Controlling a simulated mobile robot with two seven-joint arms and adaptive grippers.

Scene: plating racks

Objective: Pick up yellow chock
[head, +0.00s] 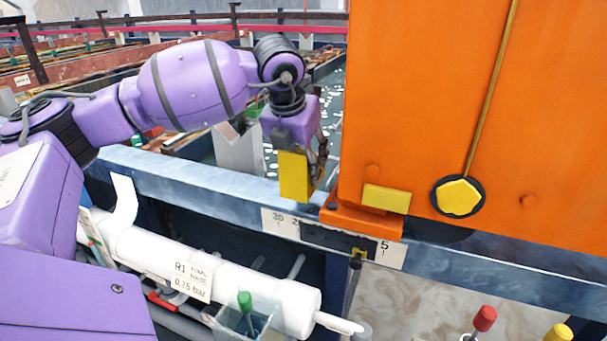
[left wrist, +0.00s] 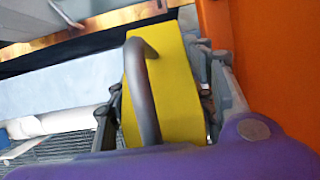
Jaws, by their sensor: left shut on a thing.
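The yellow chock (head: 294,177) is in my left gripper (head: 308,178), a little above the blue rail (head: 225,187) and just left of the orange housing. The left wrist view shows the yellow chock (left wrist: 178,88) between the two fingers of my left gripper (left wrist: 160,100), with a grey curved handle (left wrist: 143,85) on it. The gripper is shut on it. Whether the chock's lower end touches the rail is hard to tell. My right gripper is not in view.
The large orange housing (head: 420,90) stands close to the right of the chock, with a yellow block (head: 386,198) and a round yellow disc (head: 459,197) on it. A scale plate (head: 282,223) lies on the rail front. A white pipe (head: 150,250) runs below.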

